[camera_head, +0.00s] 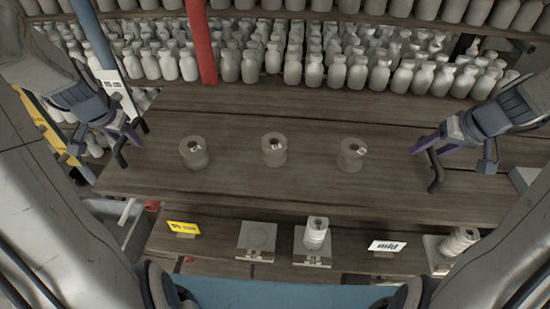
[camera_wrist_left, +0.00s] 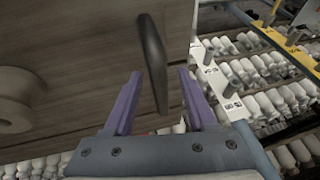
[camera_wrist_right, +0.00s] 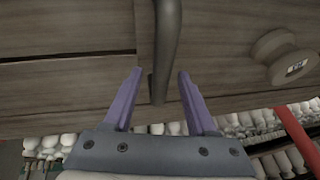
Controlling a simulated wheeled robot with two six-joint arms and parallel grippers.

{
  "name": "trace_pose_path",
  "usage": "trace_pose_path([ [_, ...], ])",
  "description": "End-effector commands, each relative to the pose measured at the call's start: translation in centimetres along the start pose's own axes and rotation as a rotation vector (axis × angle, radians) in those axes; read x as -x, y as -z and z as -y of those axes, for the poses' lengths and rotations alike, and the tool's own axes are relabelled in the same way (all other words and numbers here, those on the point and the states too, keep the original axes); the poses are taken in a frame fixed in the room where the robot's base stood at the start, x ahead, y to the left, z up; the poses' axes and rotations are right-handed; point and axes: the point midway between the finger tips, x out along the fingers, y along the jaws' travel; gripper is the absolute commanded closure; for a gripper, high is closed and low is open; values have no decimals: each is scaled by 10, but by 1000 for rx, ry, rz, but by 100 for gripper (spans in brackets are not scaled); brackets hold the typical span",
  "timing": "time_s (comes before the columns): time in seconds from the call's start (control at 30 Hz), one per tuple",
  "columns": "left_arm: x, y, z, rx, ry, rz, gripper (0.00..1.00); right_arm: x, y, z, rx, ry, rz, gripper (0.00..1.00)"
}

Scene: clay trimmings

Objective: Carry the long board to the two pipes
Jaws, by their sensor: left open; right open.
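The long wooden board (camera_head: 330,192) lies across the middle of the head view, with a dark bar handle at each end. My left gripper (camera_head: 131,134) is open at the left handle (camera_head: 120,157); in the left wrist view this handle (camera_wrist_left: 152,60) stands between the spread fingers. My right gripper (camera_head: 428,150) is open at the right handle (camera_head: 436,182); in the right wrist view that handle (camera_wrist_right: 165,45) runs between the fingers. Neither gripper visibly grips its handle. A blue pipe (camera_head: 92,38) stands at upper left and a red pipe (camera_head: 200,42) right of it.
Many white bottles (camera_head: 290,70) fill the shelves behind. In front are a yellow sign (camera_head: 183,228), a white "mid" card (camera_head: 387,246) and square blocks (camera_head: 257,238), two bearing stacked pale pieces.

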Motion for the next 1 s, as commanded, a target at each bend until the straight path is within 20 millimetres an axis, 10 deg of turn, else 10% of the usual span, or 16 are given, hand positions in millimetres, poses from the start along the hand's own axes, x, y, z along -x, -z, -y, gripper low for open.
trace_pose_path([
  [0.13, 0, 0, 0, 0, 0, 0, 43, 0, 0, 0, 0, 0, 0, 43],
  [0.3, 0, 0, 0, 0, 0, 0, 100, 0, 0, 0, 0, 1, 1, 100],
  [1.0, 1, 1, 0, 0, 1, -2, 100, 1, 0, 0, 0, 1, 0, 100],
])
